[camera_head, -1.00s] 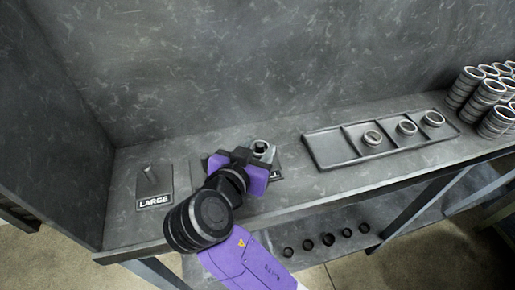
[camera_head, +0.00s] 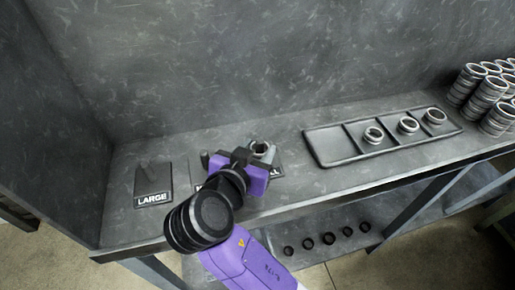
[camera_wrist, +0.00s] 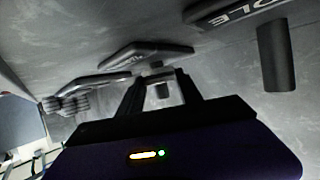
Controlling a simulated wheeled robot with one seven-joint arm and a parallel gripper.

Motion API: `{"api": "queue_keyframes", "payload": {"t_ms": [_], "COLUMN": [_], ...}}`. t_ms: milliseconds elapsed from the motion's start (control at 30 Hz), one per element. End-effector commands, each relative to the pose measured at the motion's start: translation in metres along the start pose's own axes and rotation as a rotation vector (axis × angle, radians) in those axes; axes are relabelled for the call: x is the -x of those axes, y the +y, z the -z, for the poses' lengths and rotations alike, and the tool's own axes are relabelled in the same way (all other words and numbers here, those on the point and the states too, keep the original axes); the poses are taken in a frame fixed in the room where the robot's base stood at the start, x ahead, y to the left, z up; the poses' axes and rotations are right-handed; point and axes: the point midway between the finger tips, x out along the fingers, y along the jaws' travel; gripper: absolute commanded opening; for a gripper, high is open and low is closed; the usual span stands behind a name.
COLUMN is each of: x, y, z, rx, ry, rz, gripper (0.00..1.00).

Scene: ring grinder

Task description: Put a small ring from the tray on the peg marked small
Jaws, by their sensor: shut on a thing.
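My gripper (camera_head: 262,150) is shut on a small metal ring (camera_head: 260,146) over the plate marked small (camera_head: 279,171). Only the end of that plate's label shows, as my gripper covers the rest. I cannot tell whether the ring is around the peg, since the peg is hidden in the head view. In the wrist view my fingers (camera_wrist: 160,88) reach toward a dark plate (camera_wrist: 130,55), with a short grey piece between them that I cannot identify. The tray (camera_head: 325,148) to the right holds three rings (camera_head: 373,135), one per right-hand compartment; its left part is empty.
The plate marked large (camera_head: 153,199) with its peg stands at the left. The middle plate is partly behind my gripper, and its peg (camera_wrist: 276,58) shows in the wrist view. Ring stacks (camera_head: 487,97) stand at the far right. A wall (camera_head: 240,60) closes the back.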

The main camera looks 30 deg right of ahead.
Motion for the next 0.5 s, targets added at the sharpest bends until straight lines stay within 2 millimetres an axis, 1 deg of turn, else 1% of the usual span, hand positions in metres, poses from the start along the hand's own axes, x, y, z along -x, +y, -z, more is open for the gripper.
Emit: {"api": "queue_keyframes", "payload": {"t_ms": [167,200,233,267,500], "x": [-0.0016,-0.0016,-0.0013,-0.0013,-0.0013], "y": [0.0000,0.0000,0.0000,0.0000,0.0000], "z": [-0.0037,-0.0037,-0.0032,-0.0031,-0.0035], "rx": [0.000,0.000,0.000,0.000,0.000], "ry": [0.000,0.000,0.000,0.000,0.000], "rz": [0.000,0.000,0.000,0.000,0.000], "gripper": [0.00,0.44,0.50,0.51,0.51]}}
